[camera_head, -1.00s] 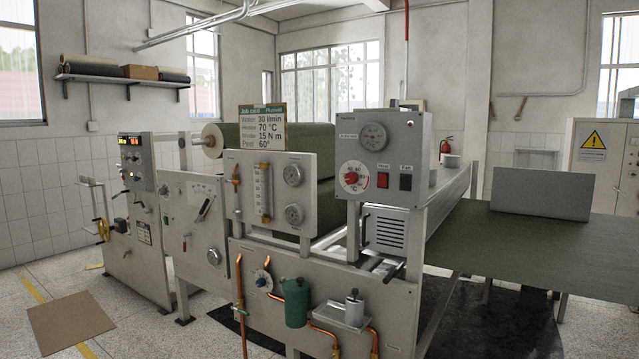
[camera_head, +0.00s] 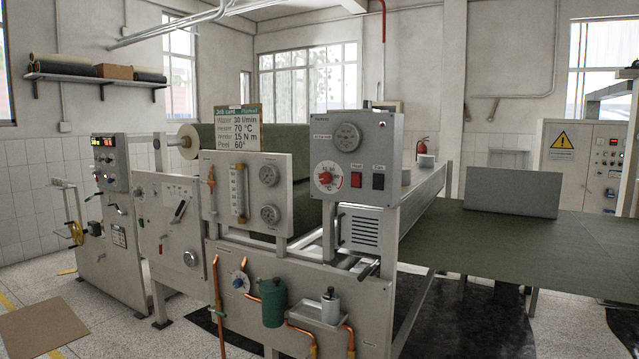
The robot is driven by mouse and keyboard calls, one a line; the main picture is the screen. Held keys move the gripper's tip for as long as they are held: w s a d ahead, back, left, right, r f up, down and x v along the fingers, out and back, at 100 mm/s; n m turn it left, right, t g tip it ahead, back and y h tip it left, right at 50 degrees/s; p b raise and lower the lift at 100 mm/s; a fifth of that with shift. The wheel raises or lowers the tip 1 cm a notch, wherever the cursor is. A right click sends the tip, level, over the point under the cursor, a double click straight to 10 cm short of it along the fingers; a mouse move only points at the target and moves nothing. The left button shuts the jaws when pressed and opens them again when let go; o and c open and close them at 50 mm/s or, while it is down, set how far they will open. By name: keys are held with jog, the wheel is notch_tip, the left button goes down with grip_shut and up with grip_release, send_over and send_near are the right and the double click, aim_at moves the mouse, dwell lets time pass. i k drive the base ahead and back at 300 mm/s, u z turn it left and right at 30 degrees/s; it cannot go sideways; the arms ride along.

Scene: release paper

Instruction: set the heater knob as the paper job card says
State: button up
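The paper job card (camera_head: 238,128) stands on top of the machine and reads Water 30 l/min, Heater 70 °C, Winder 15 N m, Peel 60°. The heater knob (camera_head: 326,178) is a red knob on a white round dial, low on the left of the upright grey heater panel (camera_head: 381,141). I cannot read the knob's exact setting at this size. A round grey gauge (camera_head: 347,137) sits above it. A red switch (camera_head: 356,180) and a dark switch (camera_head: 378,182) sit to its right. My gripper is not in view.
Left of the heater panel is a panel with a flow tube (camera_head: 238,194) and two gauges. Below are copper pipes, a green canister (camera_head: 272,302) and a small tray (camera_head: 318,314). Speckled floor is open at front left, with a brown mat (camera_head: 40,328).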

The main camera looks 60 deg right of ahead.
aim_at(326, 178)
jog(key=z, duration=0.05)
jog(key=i, duration=1)
jog(key=u, duration=0.15)
jog(key=k, duration=0.95)
jog(key=z, duration=0.15)
jog(key=i, duration=0.6)
